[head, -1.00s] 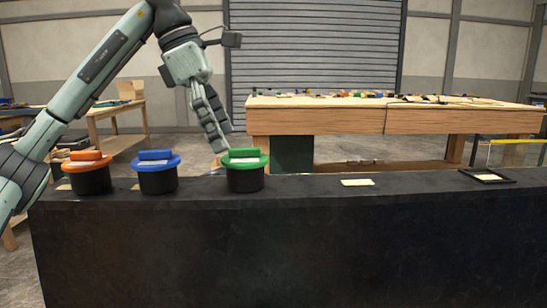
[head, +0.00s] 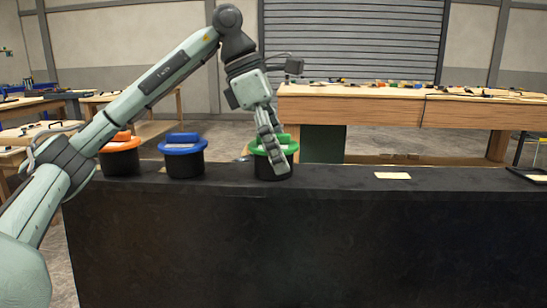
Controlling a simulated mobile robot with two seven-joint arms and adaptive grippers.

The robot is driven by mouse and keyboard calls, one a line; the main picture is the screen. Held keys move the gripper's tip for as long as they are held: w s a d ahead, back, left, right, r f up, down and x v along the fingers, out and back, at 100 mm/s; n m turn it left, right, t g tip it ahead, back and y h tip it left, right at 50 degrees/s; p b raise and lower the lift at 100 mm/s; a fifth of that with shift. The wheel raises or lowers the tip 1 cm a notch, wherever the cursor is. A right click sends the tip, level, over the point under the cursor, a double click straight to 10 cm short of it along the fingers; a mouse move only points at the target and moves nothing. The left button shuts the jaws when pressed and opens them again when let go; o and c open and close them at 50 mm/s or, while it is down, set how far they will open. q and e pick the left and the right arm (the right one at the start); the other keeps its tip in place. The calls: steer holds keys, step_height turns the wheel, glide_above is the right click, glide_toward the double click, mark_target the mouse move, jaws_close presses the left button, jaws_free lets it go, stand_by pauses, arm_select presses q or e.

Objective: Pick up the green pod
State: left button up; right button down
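The green pod (head: 288,150) is a black cylinder with a green rim and a raised green handle, standing upright on the black console (head: 330,240). My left gripper (head: 279,166) reaches down from above in front of it, its fingers covering part of the rim and the body. Whether the fingers touch the pod or are open or shut cannot be made out. The blue pod (head: 183,148) and the orange pod (head: 120,158) stand upright to the left. My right gripper is not in view.
A pale label plate (head: 393,175) lies on the console to the right of the green pod. A black square frame (head: 527,174) lies at the right edge. The console top between them is clear. A wooden workbench (head: 375,110) with small items stands behind.

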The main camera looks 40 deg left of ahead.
arm_select(q)
steer(key=c, duration=1.4)
steer(key=shift+r, duration=0.1)
